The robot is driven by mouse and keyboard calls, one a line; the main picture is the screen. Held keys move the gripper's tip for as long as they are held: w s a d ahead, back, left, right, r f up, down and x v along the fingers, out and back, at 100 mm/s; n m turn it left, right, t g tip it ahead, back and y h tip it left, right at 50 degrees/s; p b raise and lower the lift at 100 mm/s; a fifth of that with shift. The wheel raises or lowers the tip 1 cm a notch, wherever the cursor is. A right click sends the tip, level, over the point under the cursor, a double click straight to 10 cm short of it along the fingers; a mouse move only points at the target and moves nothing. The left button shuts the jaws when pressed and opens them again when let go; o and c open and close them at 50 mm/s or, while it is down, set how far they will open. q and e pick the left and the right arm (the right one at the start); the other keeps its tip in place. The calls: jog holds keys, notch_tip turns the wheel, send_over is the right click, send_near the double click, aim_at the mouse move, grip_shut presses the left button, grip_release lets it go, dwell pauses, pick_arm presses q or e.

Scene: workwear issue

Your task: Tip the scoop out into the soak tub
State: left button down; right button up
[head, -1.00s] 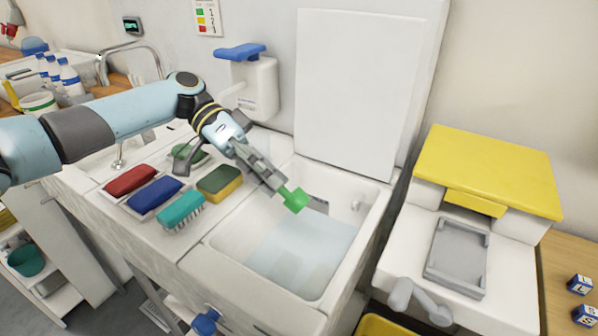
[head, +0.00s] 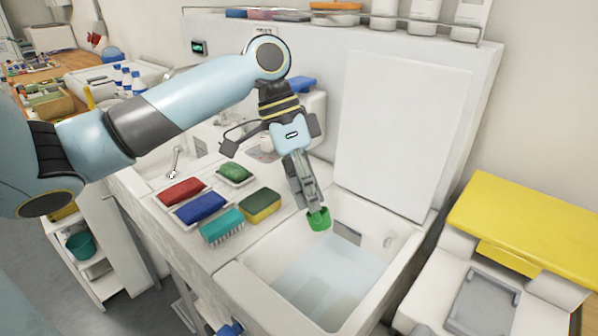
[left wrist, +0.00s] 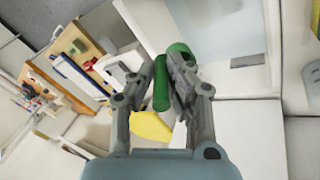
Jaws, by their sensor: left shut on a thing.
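My left gripper (head: 311,200) is shut on the green scoop (head: 319,220) and points down. The scoop hangs in the air above the back left part of the soak tub (head: 270,252), apart from the water. The tub is a white basin with pale bluish water in it, its white lid standing open behind. In the left wrist view the scoop's green handle (left wrist: 161,86) shows between the fingers. Whether anything is in the scoop cannot be told. My right gripper is not in view.
A red brush (head: 181,191), a blue brush (head: 200,208), a teal brush (head: 222,226), a green-yellow sponge (head: 260,206) and a green piece (head: 235,174) lie left of the tub. A yellow-lidded machine (head: 520,225) stands to the right. The raised lid (head: 405,135) bounds the back.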

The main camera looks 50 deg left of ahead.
pick_arm(q)
jog(key=shift+w+d+f+y, duration=0.1)
jog(key=shift+d+y, duration=0.4)
jog(key=shift+d, duration=0.1)
jog(key=shift+d+y, duration=0.3)
jog(key=shift+y, duration=0.1)
jog(key=shift+d+y, duration=0.15)
jog(key=shift+y, duration=0.25)
jog(key=p, duration=0.2)
jog(key=y+p, duration=0.1)
jog(key=p, duration=0.1)
jog(key=shift+d+r, duration=0.15)
jog(key=shift+r, duration=0.1)
jog(key=shift+d+f+g+y+p, duration=0.25)
jog(key=shift+d+y+p, duration=0.35)
jog(key=shift+p, duration=0.65)
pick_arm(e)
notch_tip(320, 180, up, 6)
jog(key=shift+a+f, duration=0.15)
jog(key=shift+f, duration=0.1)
pick_arm(q)
jog(key=shift+a, duration=0.1)
